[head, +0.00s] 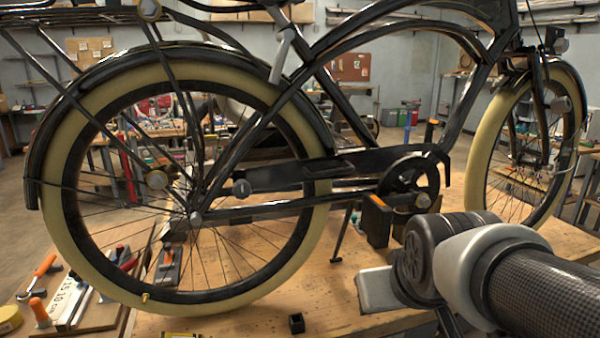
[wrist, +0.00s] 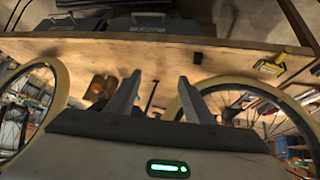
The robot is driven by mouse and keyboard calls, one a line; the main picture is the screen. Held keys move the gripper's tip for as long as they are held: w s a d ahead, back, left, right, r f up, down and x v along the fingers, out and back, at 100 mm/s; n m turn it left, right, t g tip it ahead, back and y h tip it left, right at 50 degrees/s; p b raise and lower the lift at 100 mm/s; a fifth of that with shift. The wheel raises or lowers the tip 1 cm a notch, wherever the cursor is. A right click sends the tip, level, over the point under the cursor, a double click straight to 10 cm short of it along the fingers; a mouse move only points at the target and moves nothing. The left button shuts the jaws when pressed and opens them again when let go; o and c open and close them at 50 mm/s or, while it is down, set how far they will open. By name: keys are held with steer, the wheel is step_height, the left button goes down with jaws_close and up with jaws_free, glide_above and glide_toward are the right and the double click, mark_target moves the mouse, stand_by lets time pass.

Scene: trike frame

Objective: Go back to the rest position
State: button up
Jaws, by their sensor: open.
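My gripper (wrist: 158,92) shows in the wrist view with its two grey fingers apart and nothing between them. In the head view my arm comes in from the lower right, and its end hangs over the front of the workbench; the fingertips cannot be made out there. A black bicycle frame (head: 300,168) with cream-tyred wheels stands upright on the wooden workbench (head: 230,318). Its rear wheel (head: 318,215) is at the left and its front wheel (head: 478,165) at the right. My arm is in front of the bicycle, below and right of the crank (head: 408,190).
A small black cube (head: 296,323) lies near the bench's front edge. Orange-handled tools (head: 40,308) and a marked white rule (head: 72,302) lie at the left. A yellow object (wrist: 271,64) shows at the upper right of the wrist view. Open floor lies at the far left.

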steer(key=s+r+m+g, duration=0.1)
steer(key=s+g, duration=0.1)
steer(key=s, duration=0.7)
step_height(320, 180, up, 18)
steer(key=p, duration=1.8)
steer(key=shift+w+d, duration=0.15)
steer(key=shift+w, duration=0.2)
